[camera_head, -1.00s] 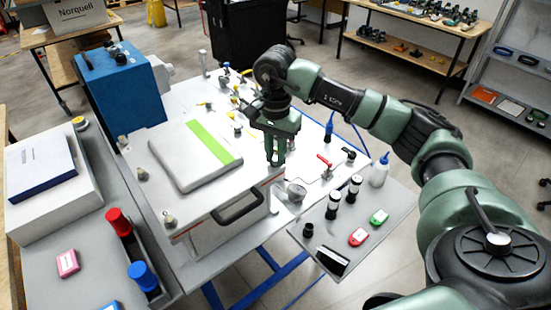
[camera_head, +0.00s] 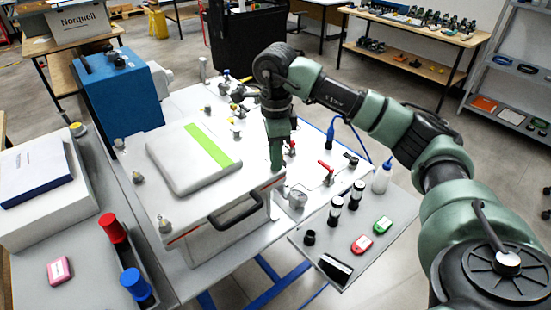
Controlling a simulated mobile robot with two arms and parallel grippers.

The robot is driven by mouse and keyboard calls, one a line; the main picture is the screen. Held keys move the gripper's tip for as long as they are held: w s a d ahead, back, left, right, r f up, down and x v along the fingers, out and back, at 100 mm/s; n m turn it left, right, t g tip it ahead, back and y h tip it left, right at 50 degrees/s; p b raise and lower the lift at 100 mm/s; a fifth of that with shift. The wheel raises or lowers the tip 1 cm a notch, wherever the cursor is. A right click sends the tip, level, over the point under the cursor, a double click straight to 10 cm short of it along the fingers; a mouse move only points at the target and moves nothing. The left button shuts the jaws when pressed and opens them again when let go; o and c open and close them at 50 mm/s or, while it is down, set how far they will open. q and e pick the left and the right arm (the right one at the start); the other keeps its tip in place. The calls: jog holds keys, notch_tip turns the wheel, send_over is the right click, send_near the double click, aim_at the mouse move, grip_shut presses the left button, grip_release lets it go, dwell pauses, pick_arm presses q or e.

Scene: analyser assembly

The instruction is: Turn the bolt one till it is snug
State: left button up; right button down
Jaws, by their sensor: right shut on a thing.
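My right gripper (camera_head: 276,166) points straight down at the right back corner of a white analyser housing (camera_head: 205,235). Its fingers are seen edge-on and are shut on a bolt at that corner. The bolt itself is hidden by the fingers, so I cannot see how deep it sits. Similar bolts stand at other corners: one at the front (camera_head: 164,224), one on the left side (camera_head: 138,177) and one at the back left (camera_head: 119,143). My left gripper is not in view.
A grey lid with a green stripe (camera_head: 190,165) lies on the housing, left of my gripper. A grey side tray (camera_head: 325,240) holds dark cylinders and red and green boxes.

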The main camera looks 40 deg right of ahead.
jog(key=m, duration=0.3)
jog(key=shift+r+m, duration=0.1)
jog(key=shift+m, duration=0.3)
jog(key=m, duration=0.3)
jog(key=shift+m+b, duration=0.3)
jog(key=shift+b, duration=0.1)
jog(key=m, duration=0.3)
jog(key=shift+w+m, duration=0.1)
jog(key=shift+m, duration=0.2)
jog(key=m, duration=0.3)
jog(key=shift+m, duration=0.3)
jog(key=m, duration=0.3)
jog(key=shift+m, duration=0.3)
jog(key=m, duration=0.3)
jog(key=shift+m, duration=0.4)
jog(key=m, duration=0.4)
jog(key=shift+p, duration=0.3)
jog(key=shift+m, duration=2)
